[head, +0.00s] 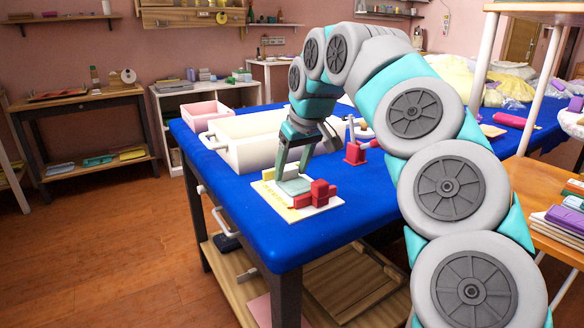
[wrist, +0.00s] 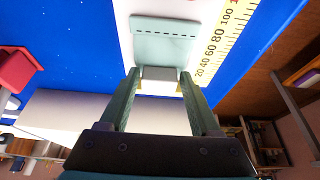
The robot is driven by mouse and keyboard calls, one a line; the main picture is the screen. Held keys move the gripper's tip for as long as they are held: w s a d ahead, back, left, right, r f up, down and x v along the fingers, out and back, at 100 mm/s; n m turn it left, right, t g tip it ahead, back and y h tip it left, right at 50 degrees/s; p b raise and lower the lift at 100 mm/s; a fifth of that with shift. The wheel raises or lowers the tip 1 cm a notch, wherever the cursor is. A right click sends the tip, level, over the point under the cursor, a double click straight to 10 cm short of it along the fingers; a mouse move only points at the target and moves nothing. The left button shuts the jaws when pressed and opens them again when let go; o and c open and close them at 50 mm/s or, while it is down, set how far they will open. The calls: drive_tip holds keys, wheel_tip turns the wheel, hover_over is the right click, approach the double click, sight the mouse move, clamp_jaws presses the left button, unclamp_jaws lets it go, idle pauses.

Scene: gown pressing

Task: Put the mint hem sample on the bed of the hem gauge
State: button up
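The mint hem sample (wrist: 168,42) is a flat mint rectangle with a dashed stitch line and a grey block at one edge. My gripper (wrist: 159,75) has its fingertips against both sides of that grey block. In the head view my gripper (head: 292,178) points down over the hem gauge (head: 323,210), with the mint sample (head: 294,188) low over its pale board. The gauge has a yellow number scale (wrist: 228,38) along one side and red blocks (head: 319,194) at its right. I cannot tell whether the sample touches the bed.
A cream bin (head: 246,155) and a pink box (head: 205,114) stand behind the gauge on the blue table (head: 297,245). A red stand (head: 355,153) is to the right, close to my arm. Blue tabletop in front of the gauge is clear.

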sight(303, 190)
drive_tip(key=shift+o, duration=1.4)
drive_tip(key=p+v, duration=0.1)
drive_tip(key=v, duration=1.1)
drive_tip(key=shift+r+p, duration=0.25)
drive_tip(key=shift+p, duration=0.05)
drive_tip(key=s+d+f+m+g+h, duration=0.1)
drive_tip(key=s+d+f, duration=0.4)
drive_tip(key=s+f, duration=0.5)
drive_tip(key=s+d+f+m+g, duration=0.2)
drive_tip(key=s+d+f, duration=0.3)
drive_tip(key=s+f, duration=0.6)
drive_tip(key=s+d+f+m+g+h, duration=0.1)
drive_tip(key=s+d+f+m+g, duration=0.1)
drive_tip(key=s+f, duration=0.8)
drive_tip(key=s+d+m, duration=0.1)
drive_tip(key=s+d, duration=0.1)
drive_tip(key=s, duration=0.4)
drive_tip(key=shift+d+f+m+g+h, duration=0.15)
drive_tip(key=shift+d+m+g+h, duration=0.15)
drive_tip(key=shift+d+m, duration=0.1)
drive_tip(key=shift+s, duration=0.1)
